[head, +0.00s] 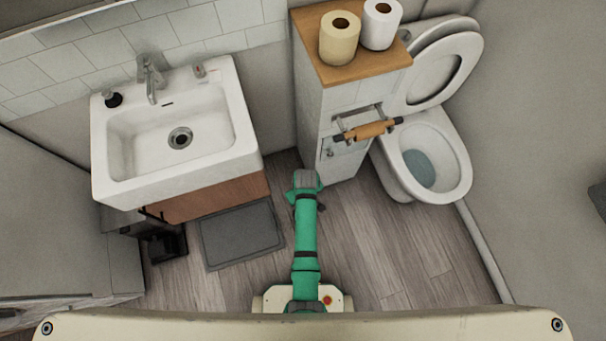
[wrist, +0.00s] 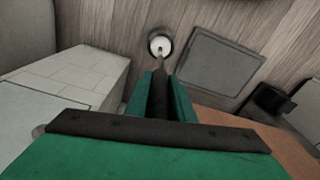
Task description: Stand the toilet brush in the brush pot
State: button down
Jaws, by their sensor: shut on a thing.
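My gripper (wrist: 162,78) is shut on the dark handle of the toilet brush (wrist: 160,100) in the wrist view. The handle runs away from the camera between the two green fingers, and a thin shaft continues past the fingertips. The shaft ends at a round white shape (wrist: 160,46) seen against the wood floor. I cannot tell whether this shape is the brush head, the brush pot, or one inside the other. In the head view my green arm reaches toward the tiled cabinet, and its wrist hides the gripper, most of the brush and any pot beneath.
A grey mat (head: 241,234) lies left of my arm, also in the wrist view (wrist: 210,60). The sink (head: 175,135) stands behind it. A tiled cabinet (head: 313,130) with paper rolls and a toilet (head: 455,165) stand right. A dark bin (head: 165,245) is at left. Floor is clear at right.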

notch_tip(320, 180, down, 8)
jog(key=shift+s, duration=0.15)
dwell(0.9)
jog(key=shift+r, duration=0.1)
jog(key=c, duration=1.4)
grip_release()
jog(key=shift+d, duration=0.1)
jog(key=shift+c, duration=0.2)
jog(key=shift+r, duration=0.1)
jog(key=shift+r, duration=0.15)
notch_tip(320, 180, up, 10)
jog(key=shift+s+r, duration=0.25)
jog(key=shift+s, duration=0.05)
